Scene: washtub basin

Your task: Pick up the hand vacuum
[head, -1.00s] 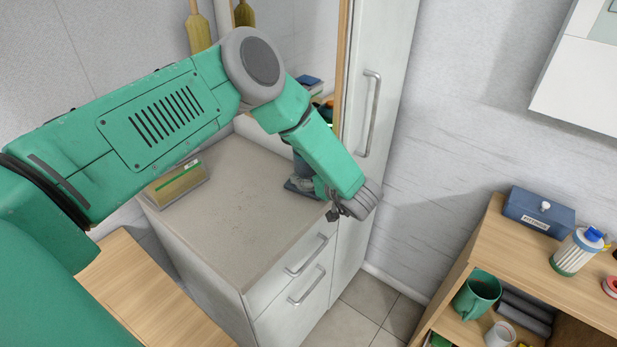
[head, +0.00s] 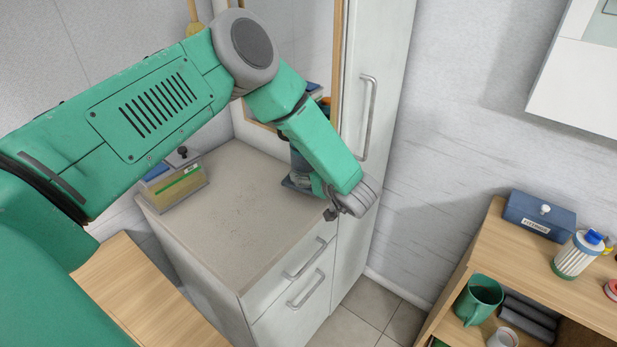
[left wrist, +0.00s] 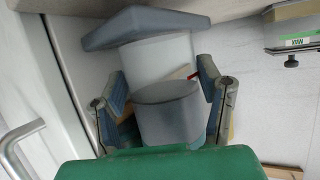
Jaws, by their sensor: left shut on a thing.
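The hand vacuum (head: 299,165) is on or just above the right end of the grey cabinet top, mostly hidden behind my forearm. Its dark blue-grey foot shows beside the gripper. In the left wrist view its grey rounded body (left wrist: 168,112) sits between the two fingers, with a pale middle part and a wide blue-grey end beyond. My left gripper (head: 324,192) is shut on it near the cabinet's edge. I cannot tell whether the foot touches the cabinet top. My right gripper is not in view.
The grey cabinet top (head: 225,220) is mostly clear. A box with a green label (head: 180,187) stands at its left. A tall white cabinet (head: 385,70) with a handle is close behind the gripper. A wooden shelf (head: 545,265) at right holds a blue box (head: 538,215) and a green mug (head: 478,300).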

